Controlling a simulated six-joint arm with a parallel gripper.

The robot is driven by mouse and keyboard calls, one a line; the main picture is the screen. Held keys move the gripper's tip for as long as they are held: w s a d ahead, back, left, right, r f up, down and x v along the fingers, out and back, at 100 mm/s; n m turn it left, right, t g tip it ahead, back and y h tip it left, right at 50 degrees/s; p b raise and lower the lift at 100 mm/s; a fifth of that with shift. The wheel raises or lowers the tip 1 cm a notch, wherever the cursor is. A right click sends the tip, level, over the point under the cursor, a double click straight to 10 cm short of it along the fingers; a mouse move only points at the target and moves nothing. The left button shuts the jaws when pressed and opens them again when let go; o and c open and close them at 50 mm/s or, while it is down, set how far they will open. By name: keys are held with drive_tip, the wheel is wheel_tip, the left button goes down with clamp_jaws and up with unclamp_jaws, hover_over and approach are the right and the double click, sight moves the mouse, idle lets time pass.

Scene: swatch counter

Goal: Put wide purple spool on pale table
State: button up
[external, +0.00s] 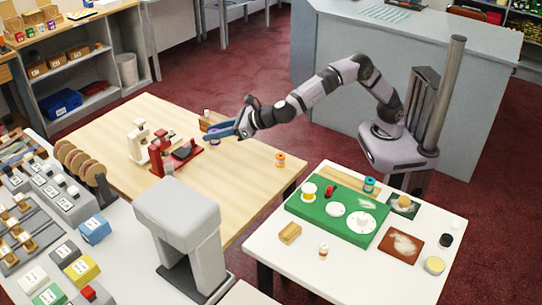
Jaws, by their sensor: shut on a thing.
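My gripper (212,134) has blue fingers and reaches left over the light wood table (240,190). It is shut on a small purple thing, which looks like the wide purple spool (214,142). The fingers hide part of the spool. It is near the table's surface, but I cannot tell whether it touches it. An orange spool (280,160) stands on the wood table to the right of my gripper. A separate white table (300,264) stands at the lower right.
Red and white machines (162,152) stand left of my gripper. A small box (207,115) is close behind it. The white table carries a green mat (301,209) with spools and white discs, and a brown mat (401,246). The wood table's front right is clear.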

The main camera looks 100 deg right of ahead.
sight(220, 183)
drive_tip(key=shift+f, duration=9.2)
drive_tip(key=shift+f, duration=0.2)
drive_tip(key=o, duration=1)
drive_tip(key=shift+r, duration=0.15)
drive_tip(key=shift+s+a+r, duration=0.1)
drive_tip(key=b+v, duration=0.1)
drive_tip(key=v, duration=1.1)
drive_tip(key=shift+b, duration=0.3)
